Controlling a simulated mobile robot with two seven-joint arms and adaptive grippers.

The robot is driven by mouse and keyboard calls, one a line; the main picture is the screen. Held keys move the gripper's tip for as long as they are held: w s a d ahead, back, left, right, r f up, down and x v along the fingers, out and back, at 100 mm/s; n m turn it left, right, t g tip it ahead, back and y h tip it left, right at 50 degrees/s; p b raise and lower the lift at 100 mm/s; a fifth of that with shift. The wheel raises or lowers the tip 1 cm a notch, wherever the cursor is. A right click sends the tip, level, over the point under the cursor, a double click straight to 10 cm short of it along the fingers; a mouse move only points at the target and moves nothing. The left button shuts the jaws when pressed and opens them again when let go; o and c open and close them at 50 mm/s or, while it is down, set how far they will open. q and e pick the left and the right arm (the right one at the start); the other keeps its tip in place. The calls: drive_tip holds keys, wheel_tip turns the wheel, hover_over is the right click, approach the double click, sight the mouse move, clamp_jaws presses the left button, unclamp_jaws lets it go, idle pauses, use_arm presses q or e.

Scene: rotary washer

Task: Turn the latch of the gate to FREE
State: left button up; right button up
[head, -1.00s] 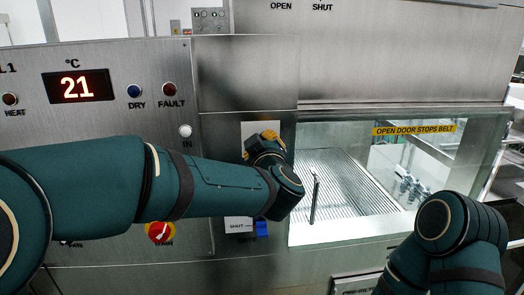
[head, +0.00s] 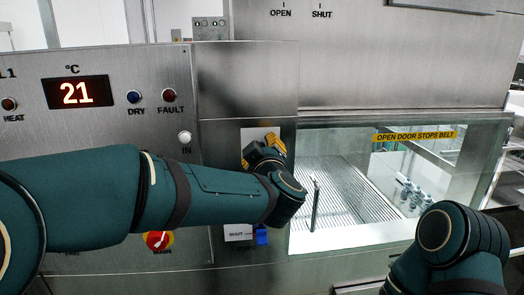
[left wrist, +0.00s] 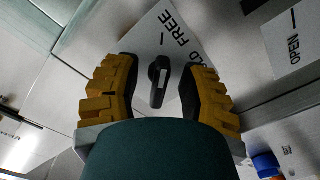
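The latch knob (left wrist: 158,82) is a small black oblong handle with a pale strip on it, in the left wrist view. Its long axis lies roughly up-down in that picture, its upper end towards a short black mark by the word FREE. It sits on a white plate (left wrist: 147,42) lettered FREE and a partly covered word ending in LD. My left gripper (left wrist: 163,92) has its two yellow fingers apart, either side of the knob, with gaps visible. In the head view my left gripper (head: 264,153) is at the plate (head: 249,134) and hides the knob. My right gripper is out of view.
A glass window (head: 458,165) right of the gripper bears a yellow OPEN DOOR STOPS BELT label (head: 415,136). Below are a SHUT plate (head: 238,232) and a blue part (head: 261,235). A red knob (head: 158,241) and a 21 °C display (head: 77,92) are left.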

use_arm(q)
drive_tip(key=shift+s, duration=0.1)
drive_tip(key=s+d, duration=0.1)
drive_tip(key=s, duration=1.1)
drive_tip(key=shift+d, duration=0.25)
drive_tip(key=shift+w, duration=0.1)
